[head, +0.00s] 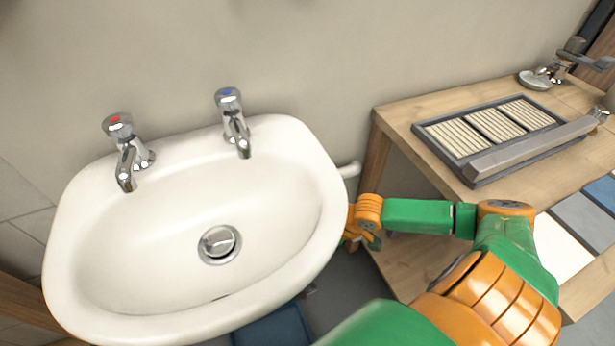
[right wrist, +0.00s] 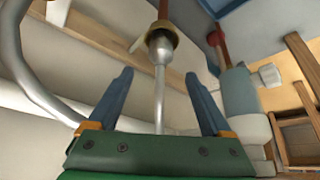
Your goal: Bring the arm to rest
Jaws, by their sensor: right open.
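My right arm reaches from the lower right to the side of the white basin (head: 200,190) in the head view, where its gripper is hidden behind the rim. In the right wrist view my right gripper (right wrist: 158,76) is open, its two blue fingers spread apart. A thin silver pipe (right wrist: 160,95) with a brass nut (right wrist: 161,40) at its upper end appears between the fingers. Nothing is gripped, and I cannot tell how far the pipe is from the fingers. My left gripper is out of view.
A grey cylindrical fitting (right wrist: 240,95) stands right of the fingers, and a curved grey hose (right wrist: 35,85) is at left. Two taps (head: 125,150) (head: 235,125) stand on the basin. A wooden bench (head: 405,108) at right holds a slatted tray (head: 428,134).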

